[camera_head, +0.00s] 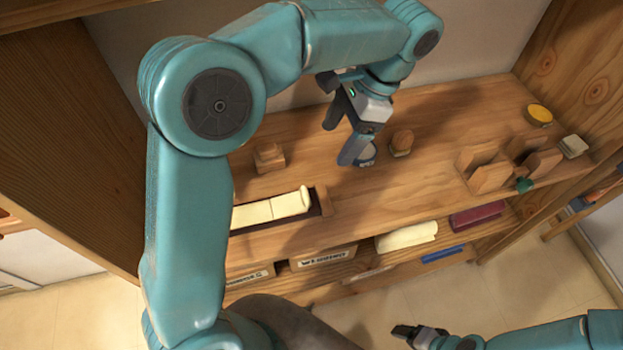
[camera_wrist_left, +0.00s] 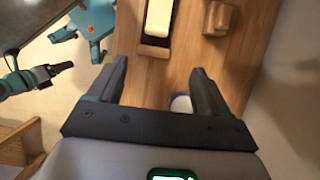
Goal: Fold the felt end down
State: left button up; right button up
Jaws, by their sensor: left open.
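A cream piano key (camera_head: 270,210) lies in a dark-lined wooden tray (camera_head: 323,200) on the workbench shelf; it also shows at the top of the left wrist view (camera_wrist_left: 158,17). No felt end can be made out for certain; the dark lining around the key may be felt. My left gripper (camera_head: 357,158) is open, pointing down at the shelf, to the right of and behind the tray. A small pale round thing (camera_wrist_left: 181,103) shows between its fingers in the left wrist view, not visibly gripped. My right gripper (camera_head: 415,335) is low at the front, apart from the shelf; its jaw state is unclear.
A wooden block (camera_head: 269,157) stands behind the tray, and a small rounded wooden piece (camera_head: 401,142) right of my left gripper. Wooden holders (camera_head: 490,177), a yellow round tin (camera_head: 538,115) and a pale block (camera_head: 573,146) stand at the right. A lower shelf holds a maroon item (camera_head: 476,216).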

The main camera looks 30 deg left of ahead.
aim_at(305, 195)
pick_arm(q)
jog(key=x, duration=1)
jog(key=b+x, duration=0.1)
jog(key=x, duration=0.5)
jog(key=shift+s+d, duration=0.15)
jog(key=shift+d, duration=0.15)
jog(key=shift+s, duration=0.1)
